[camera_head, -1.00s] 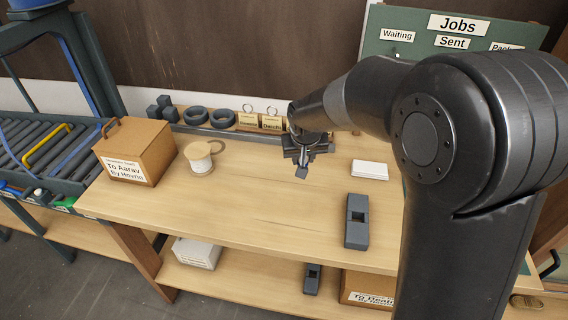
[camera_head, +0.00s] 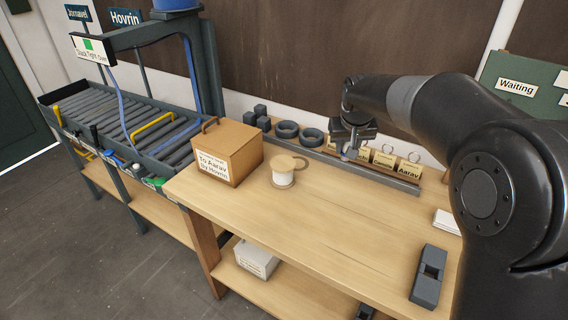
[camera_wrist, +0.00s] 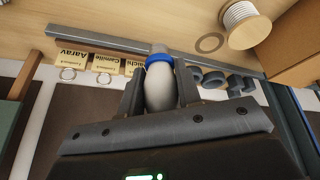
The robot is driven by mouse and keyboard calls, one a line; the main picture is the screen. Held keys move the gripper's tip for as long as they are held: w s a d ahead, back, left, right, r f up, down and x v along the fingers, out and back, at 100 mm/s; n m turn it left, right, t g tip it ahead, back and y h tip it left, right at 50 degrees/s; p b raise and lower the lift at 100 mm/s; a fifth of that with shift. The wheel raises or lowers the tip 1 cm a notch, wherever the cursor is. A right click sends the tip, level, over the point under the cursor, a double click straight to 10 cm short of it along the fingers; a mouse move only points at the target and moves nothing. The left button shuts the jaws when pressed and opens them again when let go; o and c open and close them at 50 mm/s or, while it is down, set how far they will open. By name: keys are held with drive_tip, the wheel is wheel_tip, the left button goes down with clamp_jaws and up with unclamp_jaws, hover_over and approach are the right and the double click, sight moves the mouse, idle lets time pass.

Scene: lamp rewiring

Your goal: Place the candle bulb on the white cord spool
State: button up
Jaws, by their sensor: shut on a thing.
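The white cord spool (camera_head: 284,172), with a pale wooden top, stands upright on the workbench (camera_head: 330,215) just right of the cardboard box. It also shows at the upper right of the wrist view (camera_wrist: 243,22). My gripper (camera_head: 351,148) is above the back of the bench, to the right of the spool and apart from it. In the wrist view my gripper (camera_wrist: 160,88) is shut on the candle bulb (camera_wrist: 159,92), a whitish rounded bulb with a blue band. In the head view the bulb is small and mostly hidden by the gripper.
A cardboard box (camera_head: 229,152) stands left of the spool. Dark rings (camera_head: 287,129) and tagged cards (camera_head: 384,158) line the bench's back rail. A grey block (camera_head: 428,276) sits at the right. The bench's middle is clear.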

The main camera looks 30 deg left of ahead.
drive_tip(key=a+r+n, duration=0.1)
drive_tip(key=a+r, duration=0.1)
drive_tip(key=a, duration=0.6)
approach(278, 164)
drive_tip(key=shift+w+d+r+y, duration=0.1)
drive_tip(key=shift+w+r+y, duration=0.1)
drive_tip(key=shift+w, duration=0.3)
drive_tip(key=shift+w+r+y, duration=0.1)
drive_tip(key=shift+w+r, duration=0.05)
drive_tip(key=shift+w, duration=0.35)
drive_tip(key=shift+s+a+f, duration=0.1)
drive_tip(key=shift+a+f, duration=0.2)
drive_tip(key=shift+a, duration=0.1)
drive_tip(key=shift+f, duration=1.95)
drive_tip(key=shift+f, duration=0.15)
drive_tip(key=o, duration=1)
drive_tip(key=shift+c, duration=0.2)
